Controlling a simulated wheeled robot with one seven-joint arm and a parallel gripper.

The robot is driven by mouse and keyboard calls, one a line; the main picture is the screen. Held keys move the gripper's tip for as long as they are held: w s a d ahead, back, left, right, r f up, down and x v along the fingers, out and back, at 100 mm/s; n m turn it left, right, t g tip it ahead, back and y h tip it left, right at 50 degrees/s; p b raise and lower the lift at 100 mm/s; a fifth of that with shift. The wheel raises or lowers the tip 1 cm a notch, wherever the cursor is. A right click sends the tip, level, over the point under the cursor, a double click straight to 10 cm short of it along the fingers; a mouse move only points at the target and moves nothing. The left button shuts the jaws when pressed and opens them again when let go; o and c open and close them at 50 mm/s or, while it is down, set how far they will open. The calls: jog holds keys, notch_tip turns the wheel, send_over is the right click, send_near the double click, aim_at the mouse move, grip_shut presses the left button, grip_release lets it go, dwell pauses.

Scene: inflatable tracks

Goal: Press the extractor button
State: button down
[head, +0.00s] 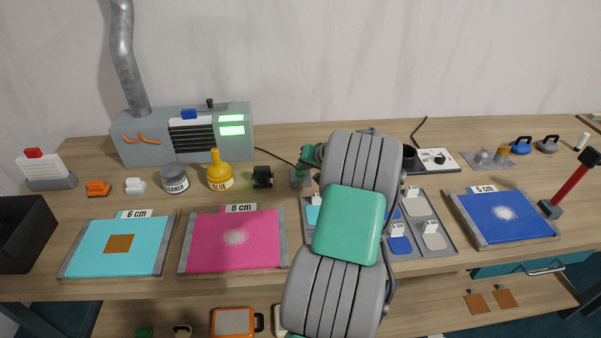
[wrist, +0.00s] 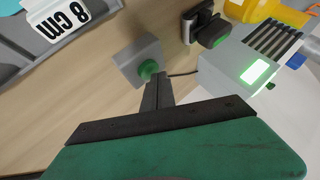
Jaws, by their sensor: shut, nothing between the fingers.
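The extractor button is a round green knob (wrist: 148,69) on a small grey box (wrist: 135,60). In the head view the grey box (head: 298,179) stands on the bench left of my arm, and a cable runs from it toward the extractor. The extractor (head: 140,150) is a grey-blue housing with a duct, slats and two lit green panels; it also shows in the wrist view (wrist: 225,65). My gripper (wrist: 157,78) is shut and empty. Its fingertips are beside the button in the wrist view; I cannot tell whether they touch it.
A black clamp-like object (head: 263,177) and a yellow glue bottle (head: 219,173) stand left of the button box. A pink board (head: 210,255) lies in front of it. A grey tray (head: 437,240) with patches is partly hidden by my arm.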

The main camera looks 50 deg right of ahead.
aim_at(302, 173)
jog(key=shift+f, duration=0.2)
jog(key=shift+r, duration=0.1)
jog(key=shift+r+p, duration=0.45)
jog(key=shift+r, duration=0.4)
notch_tip(302, 173, up, 6)
jog(key=p, duration=0.3)
jog(key=shift+p, duration=0.3)
